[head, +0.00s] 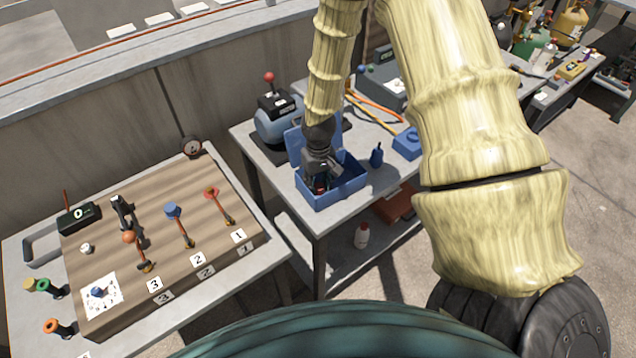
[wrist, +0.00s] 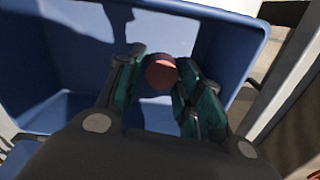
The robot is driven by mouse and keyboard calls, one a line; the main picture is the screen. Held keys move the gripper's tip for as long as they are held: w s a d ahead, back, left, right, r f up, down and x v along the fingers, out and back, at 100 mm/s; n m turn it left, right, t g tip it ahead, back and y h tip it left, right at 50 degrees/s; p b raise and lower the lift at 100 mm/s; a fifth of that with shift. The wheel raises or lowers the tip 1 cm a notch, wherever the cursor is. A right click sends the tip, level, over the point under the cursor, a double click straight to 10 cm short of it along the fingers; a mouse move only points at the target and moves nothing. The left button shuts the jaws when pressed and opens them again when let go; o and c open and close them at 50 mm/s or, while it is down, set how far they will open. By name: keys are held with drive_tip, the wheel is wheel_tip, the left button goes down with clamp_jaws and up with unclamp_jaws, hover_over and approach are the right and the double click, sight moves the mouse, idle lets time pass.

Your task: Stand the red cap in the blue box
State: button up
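The blue box (head: 345,194) stands open on the middle table, its lid raised at the back. My gripper (head: 320,183) reaches down inside it. The red cap (head: 320,188) is small and low between the fingers, partly hidden by them. In the wrist view my gripper (wrist: 157,80) has its fingers apart, with the round red cap (wrist: 160,72) between them. A narrow gap shows on its left side; its right edge meets the right finger in the picture. The box's blue wall (wrist: 215,22) surrounds them. Whether the cap touches the box floor is hidden.
A blue bottle (head: 376,155) and a blue block (head: 408,143) stand right of the box. A blue-grey machine with a red knob (head: 269,77) stands behind it. A wooden board with numbered levers (head: 160,235) fills the left table.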

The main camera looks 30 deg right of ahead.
sight(318, 184)
drive_tip(key=shift+r, duration=0.25)
wheel_tip(318, 184, up, 12)
drive_tip(key=b, duration=0.3)
idle(0.7)
